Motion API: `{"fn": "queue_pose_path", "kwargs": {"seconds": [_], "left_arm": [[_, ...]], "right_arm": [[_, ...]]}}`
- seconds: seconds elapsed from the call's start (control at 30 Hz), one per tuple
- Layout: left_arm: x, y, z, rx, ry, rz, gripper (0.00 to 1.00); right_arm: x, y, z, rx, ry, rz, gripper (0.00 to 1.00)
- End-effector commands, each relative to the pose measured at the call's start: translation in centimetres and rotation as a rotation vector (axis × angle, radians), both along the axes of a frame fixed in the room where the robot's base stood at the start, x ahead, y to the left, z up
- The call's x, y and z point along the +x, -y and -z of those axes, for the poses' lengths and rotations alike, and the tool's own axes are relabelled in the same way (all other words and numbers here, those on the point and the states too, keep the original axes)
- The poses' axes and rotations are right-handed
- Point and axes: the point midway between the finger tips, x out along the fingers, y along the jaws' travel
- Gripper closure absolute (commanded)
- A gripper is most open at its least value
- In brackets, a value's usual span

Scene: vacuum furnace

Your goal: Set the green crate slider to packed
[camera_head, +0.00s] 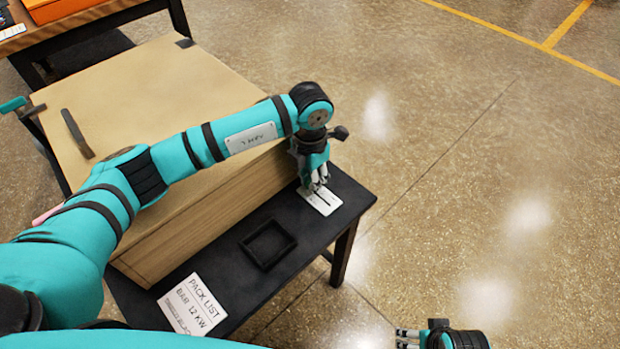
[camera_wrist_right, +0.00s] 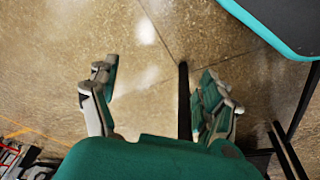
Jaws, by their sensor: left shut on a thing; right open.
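A small white plate with a dark slot (camera_head: 325,202) lies on the right end of the black table, beside the large tan crate. My left gripper (camera_head: 317,188) points down at the plate's upper left end. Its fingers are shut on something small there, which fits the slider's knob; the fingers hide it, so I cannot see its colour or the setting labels. My right gripper (camera_head: 402,338) is at the bottom edge of the head view, away from the table.
The large tan crate (camera_head: 215,215) fills most of the black table (camera_head: 290,265). A small black tray (camera_head: 268,244) and a pack list sheet (camera_head: 192,304) lie in front of it. My left arm reaches across the crate. Open floor (camera_head: 480,190) lies to the right.

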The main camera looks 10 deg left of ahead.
Motion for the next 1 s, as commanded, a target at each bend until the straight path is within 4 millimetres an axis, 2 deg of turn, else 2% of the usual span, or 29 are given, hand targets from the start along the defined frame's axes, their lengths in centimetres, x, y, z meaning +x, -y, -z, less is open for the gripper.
{"fn": "queue_pose_path", "kwargs": {"seconds": [0.23,0.37,0.47,0.57,0.73,0.77,0.8,1.0], "left_arm": [[0.0,0.1,-0.1,-0.001,0.001,0.001,1.0],[-0.8,1.4,-0.2,-0.002,0.001,0.004,1.0],[-1.5,2.4,-0.2,-0.001,0.002,0.003,1.0],[-1.6,2.6,-0.1,-0.001,0.002,0.0,1.0],[-1.6,2.5,-0.1,-0.001,0.002,0.0,1.0],[-1.6,2.5,-0.1,-0.001,0.002,0.0,0.8],[-1.6,2.5,-0.1,-0.001,0.002,0.0,0.75],[-1.6,2.5,-0.1,-0.001,0.001,0.0,0.75]], "right_arm": [[0.0,0.0,0.0,0.0,0.0,0.0,0.19],[0.1,0.0,-0.1,0.002,0.004,0.0,0.19],[0.0,0.0,0.8,0.001,-0.001,-0.001,0.19],[-0.4,0.0,1.8,-0.002,-0.019,-0.002,0.19],[-0.3,-0.1,1.7,0.0,-0.014,-0.003,0.19],[-0.2,-0.1,1.6,0.001,-0.012,-0.004,0.19],[-0.1,-0.1,1.5,0.001,-0.01,-0.004,0.19],[0.0,-0.2,1.4,0.002,-0.007,-0.004,0.19]]}}
